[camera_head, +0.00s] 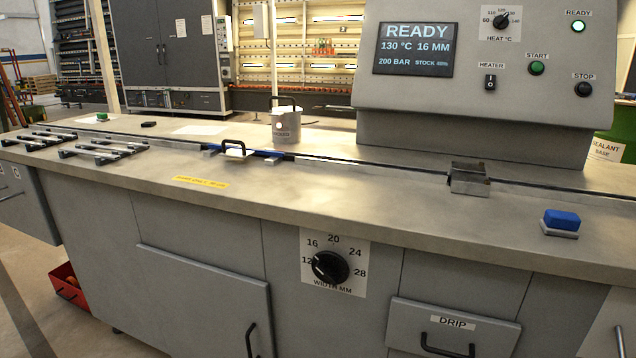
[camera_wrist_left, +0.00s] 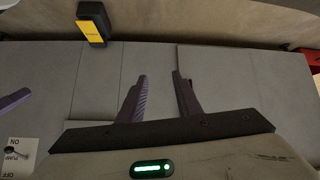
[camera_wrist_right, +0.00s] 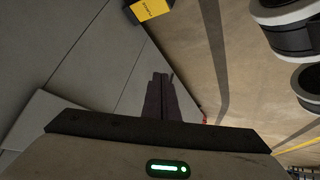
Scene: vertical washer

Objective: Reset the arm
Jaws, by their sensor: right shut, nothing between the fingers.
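Neither gripper shows in the head view. In the left wrist view my left gripper (camera_wrist_left: 160,95) has its two purple-grey fingers apart with nothing between them. Grey cabinet panels lie beyond its fingertips. In the right wrist view my right gripper (camera_wrist_right: 160,78) has its fingers together and holds nothing. It points past the edge of grey panels toward the brown floor (camera_wrist_right: 205,45).
In the head view a long grey counter (camera_head: 300,185) carries a control console (camera_head: 480,65) reading READY, a white canister (camera_head: 287,125), metal racks (camera_head: 104,149) and a blue block (camera_head: 562,220). A width dial (camera_head: 330,267) and a DRIP drawer (camera_head: 450,330) are on its front.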

